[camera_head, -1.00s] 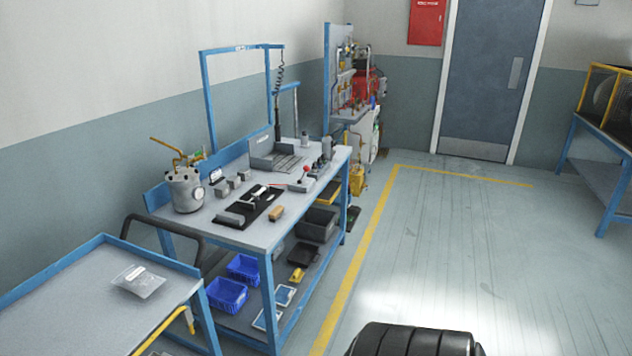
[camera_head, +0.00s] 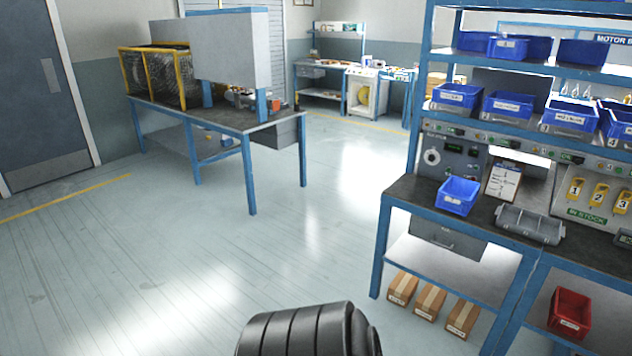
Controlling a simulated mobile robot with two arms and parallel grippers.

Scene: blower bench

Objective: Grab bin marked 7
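Several blue bins with white labels stand on the shelves of the blue rack at the right. One labelled bin (camera_head: 458,96) is at the left end of the middle shelf, with a second bin (camera_head: 508,104) and a third bin (camera_head: 570,116) to its right. Another blue bin (camera_head: 458,195) sits on the bench top below. The label texts are too small to read surely, so I cannot tell which bin is marked 7. Neither of my grippers is in view.
A workbench (camera_head: 257,128) with a yellow-framed cage stands at the left. A clipboard (camera_head: 503,181) stands on the bench top. The floor between the benches is clear.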

